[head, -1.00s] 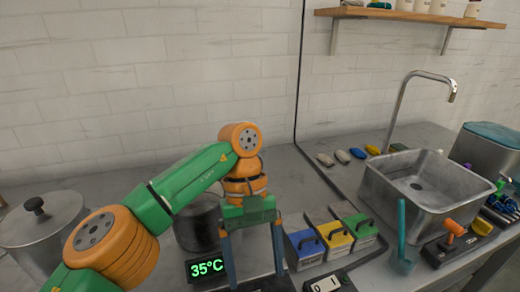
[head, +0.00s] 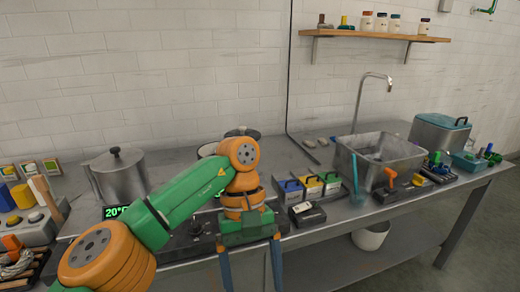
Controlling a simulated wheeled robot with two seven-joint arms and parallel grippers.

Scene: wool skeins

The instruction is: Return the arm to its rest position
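My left arm, green and orange, comes in from the lower left. Its gripper (head: 251,268) hangs fingers down in front of the counter's front edge in the head view. The two blue-grey fingers are apart with nothing seen between them, and their tips reach the bottom of the picture. My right gripper is not in view.
Behind the arm stand a lidded steel pot (head: 119,175) and a partly hidden pot (head: 207,150). Blue, yellow and green boxes (head: 312,189) sit right of the gripper. Farther right are a steel basin (head: 378,160) and a teal-lidded container (head: 440,132). A white bucket (head: 371,236) stands below.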

